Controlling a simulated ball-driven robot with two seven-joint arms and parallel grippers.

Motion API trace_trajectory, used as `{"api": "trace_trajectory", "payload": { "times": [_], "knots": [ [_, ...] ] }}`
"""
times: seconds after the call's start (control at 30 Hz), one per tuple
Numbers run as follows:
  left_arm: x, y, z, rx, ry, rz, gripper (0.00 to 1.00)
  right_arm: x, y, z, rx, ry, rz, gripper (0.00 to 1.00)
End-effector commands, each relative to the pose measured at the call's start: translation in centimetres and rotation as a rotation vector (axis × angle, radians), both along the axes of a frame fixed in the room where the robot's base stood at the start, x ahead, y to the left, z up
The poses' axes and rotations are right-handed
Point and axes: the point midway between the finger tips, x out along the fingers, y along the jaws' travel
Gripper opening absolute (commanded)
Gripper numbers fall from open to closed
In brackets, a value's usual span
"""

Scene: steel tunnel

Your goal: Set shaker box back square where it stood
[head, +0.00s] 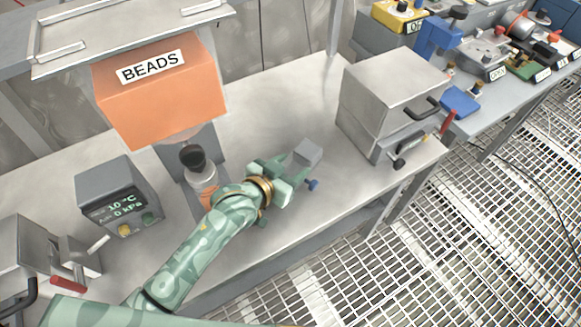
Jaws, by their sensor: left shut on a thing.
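A small grey box (308,152), the likely shaker box, is at the fingertips of my left gripper (295,165) in the head view. The left gripper is shut on it, just above or on the steel bench top (270,110); I cannot tell whether the box touches the bench. The fingers and hand hide its near lower part. A small blue knob (313,184) shows just in front of the box. My right gripper is not in view.
An orange hopper labelled BEADS (165,95) hangs at left, above a dark-capped bottle (197,165). A grey display unit (118,197) stands further left. A large metal box with handles (385,90) stands at right. The bench behind the grey box is clear.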

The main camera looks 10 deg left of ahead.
Motion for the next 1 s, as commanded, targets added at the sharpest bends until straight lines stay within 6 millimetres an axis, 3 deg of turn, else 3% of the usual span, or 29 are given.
{"api": "trace_trajectory", "payload": {
  "times": [0.2,0.23,0.3,0.67,1.0],
  "knots": [
    [0.0,0.0,0.0,-0.002,-0.003,0.000,0.10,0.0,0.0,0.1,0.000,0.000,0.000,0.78],
    [0.0,0.0,-0.2,0.001,0.000,0.000,0.55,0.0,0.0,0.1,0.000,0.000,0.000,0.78],
    [0.0,0.0,-0.1,0.001,0.000,0.000,0.74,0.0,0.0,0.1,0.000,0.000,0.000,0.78],
    [-0.2,0.1,0.3,0.000,0.000,0.000,0.74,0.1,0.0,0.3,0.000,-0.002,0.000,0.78],
    [-6.0,3.7,3.3,0.002,0.000,-0.001,0.74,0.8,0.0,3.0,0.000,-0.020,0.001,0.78]
  ]
}}
